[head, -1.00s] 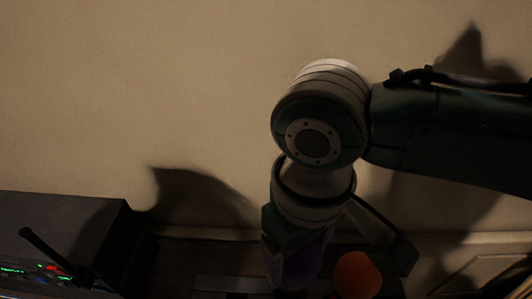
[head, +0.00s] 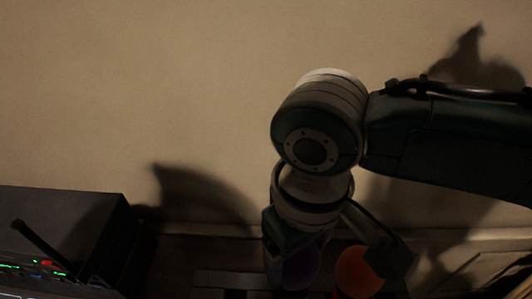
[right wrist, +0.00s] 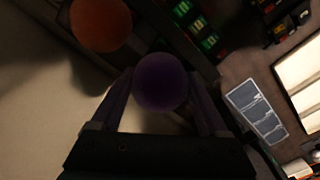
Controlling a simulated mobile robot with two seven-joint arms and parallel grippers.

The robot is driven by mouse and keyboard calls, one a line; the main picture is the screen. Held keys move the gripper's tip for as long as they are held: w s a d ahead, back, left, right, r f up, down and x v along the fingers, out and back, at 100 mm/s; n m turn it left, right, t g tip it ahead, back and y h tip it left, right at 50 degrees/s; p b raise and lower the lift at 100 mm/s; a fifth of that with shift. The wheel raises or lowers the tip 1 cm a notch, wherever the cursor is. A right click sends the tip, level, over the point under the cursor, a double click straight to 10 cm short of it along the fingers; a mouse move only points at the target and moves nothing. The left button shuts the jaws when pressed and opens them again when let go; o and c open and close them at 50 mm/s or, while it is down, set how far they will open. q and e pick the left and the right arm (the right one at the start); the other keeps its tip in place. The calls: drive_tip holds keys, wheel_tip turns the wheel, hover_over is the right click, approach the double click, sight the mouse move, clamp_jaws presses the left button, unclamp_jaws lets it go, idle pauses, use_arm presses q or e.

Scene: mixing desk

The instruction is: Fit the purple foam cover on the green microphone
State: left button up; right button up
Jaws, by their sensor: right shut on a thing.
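The purple foam cover (right wrist: 161,82) is a dark round ball between the fingers of my right gripper (right wrist: 162,96) in the right wrist view. The gripper is shut on it. In the head view the cover (head: 300,268) shows low in the picture, partly hidden by my gripper. I cannot make out the green microphone in either view. My left gripper is not in view.
An orange ball (head: 358,270), like another foam cover, is close to the right of the purple one; it also shows in the right wrist view (right wrist: 101,24). A dark box (head: 60,215) stands at the left, near lit controls (head: 45,266). A plain wall is behind.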

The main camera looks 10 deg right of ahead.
drive_tip(key=shift+f+b, duration=1)
drive_tip(key=shift+f, duration=0.5)
drive_tip(key=o, duration=1.2)
drive_tip(key=shift+c, duration=0.2)
drive_tip(key=shift+r, duration=0.1)
wheel_tip(320, 180, up, 4)
drive_tip(key=p, duration=0.4)
drive_tip(key=shift+p, duration=0.35)
drive_tip(key=shift+r+p, duration=1.45)
drive_tip(key=shift+p, duration=0.3)
